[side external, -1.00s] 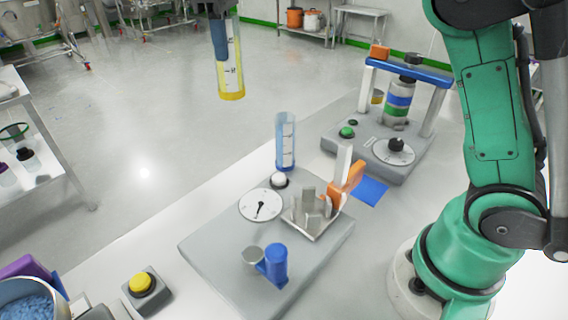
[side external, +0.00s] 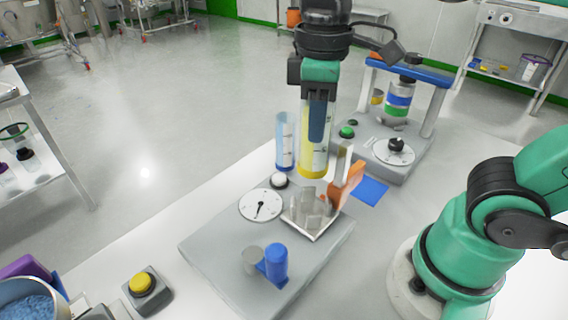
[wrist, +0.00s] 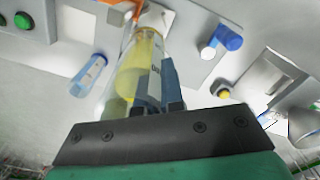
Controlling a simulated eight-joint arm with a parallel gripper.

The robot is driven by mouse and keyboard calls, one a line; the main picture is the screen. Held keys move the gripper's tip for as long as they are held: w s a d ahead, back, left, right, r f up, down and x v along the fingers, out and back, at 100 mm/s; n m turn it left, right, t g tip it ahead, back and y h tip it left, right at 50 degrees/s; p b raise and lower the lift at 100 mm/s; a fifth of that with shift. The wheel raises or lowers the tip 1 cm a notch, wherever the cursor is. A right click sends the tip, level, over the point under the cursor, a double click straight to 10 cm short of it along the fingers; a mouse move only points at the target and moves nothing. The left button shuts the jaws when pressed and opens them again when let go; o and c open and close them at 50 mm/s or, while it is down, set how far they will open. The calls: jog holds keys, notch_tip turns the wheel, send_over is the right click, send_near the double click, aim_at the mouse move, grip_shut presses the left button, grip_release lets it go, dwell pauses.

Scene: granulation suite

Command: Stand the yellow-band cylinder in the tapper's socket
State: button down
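The yellow-band cylinder (side external: 306,148) is a clear, marked tube with a yellow band at its foot. My gripper (side external: 318,135) is shut on it and holds it upright in the side view. In the wrist view the cylinder (wrist: 142,62) lies along my gripper's fingers (wrist: 162,90). The tapper (side external: 225,249) is a grey base with a dial, and its socket (side external: 300,222) appears to be the metal plate with upright pieces. In the side view the cylinder's foot shows just above and behind these pieces; the exact gap cannot be told. The socket is largely hidden in the wrist view.
A blue-band cylinder (side external: 285,142) stands close left of the held one. An orange block (side external: 346,186) and a pale upright plate (side external: 341,162) flank the socket's right side. A blue post (side external: 276,262) stands at the front. Another machine (side external: 408,65) with a blue crossbar stands behind right.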

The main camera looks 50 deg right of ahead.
aim_at(314, 175)
jog(key=shift+s+f, duration=0.15)
jog(key=shift+f, duration=2.5)
jog(key=shift+f, duration=0.2)
jog(key=shift+f, duration=0.35)
jog(key=shift+f, duration=1.6)
jog(key=c, duration=0.6)
grip_release()
